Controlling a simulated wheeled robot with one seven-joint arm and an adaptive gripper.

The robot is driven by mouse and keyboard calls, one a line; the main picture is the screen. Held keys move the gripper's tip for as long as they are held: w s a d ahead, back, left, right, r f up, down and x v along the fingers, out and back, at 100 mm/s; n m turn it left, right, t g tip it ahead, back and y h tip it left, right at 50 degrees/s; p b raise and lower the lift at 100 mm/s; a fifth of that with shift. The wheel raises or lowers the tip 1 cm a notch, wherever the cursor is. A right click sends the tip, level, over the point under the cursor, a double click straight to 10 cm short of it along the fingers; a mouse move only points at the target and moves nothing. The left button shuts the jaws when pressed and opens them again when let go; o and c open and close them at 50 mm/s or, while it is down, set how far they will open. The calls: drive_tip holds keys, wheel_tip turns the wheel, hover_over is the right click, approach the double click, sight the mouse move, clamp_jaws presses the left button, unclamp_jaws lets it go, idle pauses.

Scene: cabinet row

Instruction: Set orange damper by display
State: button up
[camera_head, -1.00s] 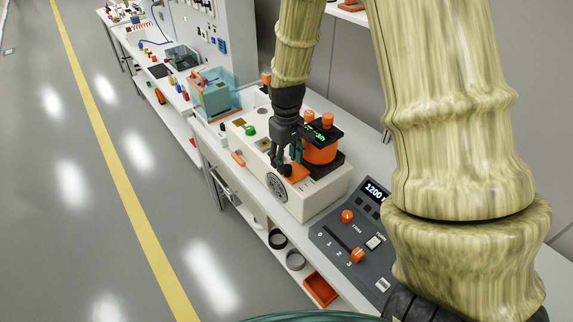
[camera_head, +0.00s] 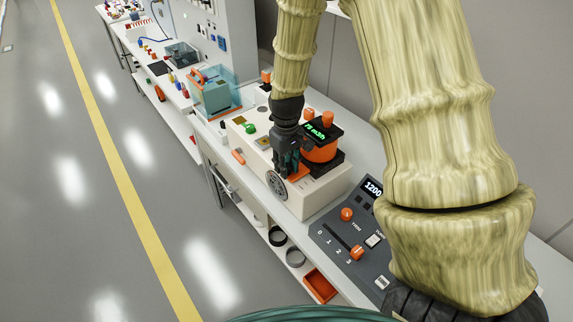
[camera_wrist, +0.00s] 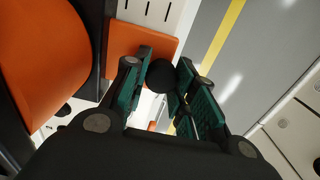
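The orange damper plate (camera_head: 297,172) lies on top of the beige box (camera_head: 317,198), beside the orange cylinder (camera_head: 320,152). In the wrist view the plate (camera_wrist: 148,40) shows at the top, with a round black knob (camera_wrist: 161,76) by its edge. The small black display (camera_head: 318,131) above the cylinder shows green characters ending in m3/h; the number is not clear. My gripper (camera_head: 284,172) is low at the plate, in front of the box's near side. In the wrist view its fingers (camera_wrist: 162,88) stand on either side of the knob; whether both press on it is unclear.
A grey control panel (camera_head: 330,228) with an orange knob and slider stands to the right of the box. A green button (camera_head: 249,128) and an orange handle (camera_head: 238,157) are at the box's left. A clear-walled orange box (camera_head: 216,97) stands further back. The floor aisle at left is free.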

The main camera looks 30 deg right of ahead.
sight(289, 163)
clamp_jaws()
drive_tip(key=shift+d+r+p, duration=0.1)
drive_tip(key=shift+d+p, duration=0.2)
drive_tip(key=shift+w+d, duration=0.1)
drive_tip(key=shift+d, duration=0.05)
drive_tip(key=o, duration=1)
unclamp_jaws()
wheel_tip(289, 163, up, 12)
drive_tip(key=shift+f, duration=0.1)
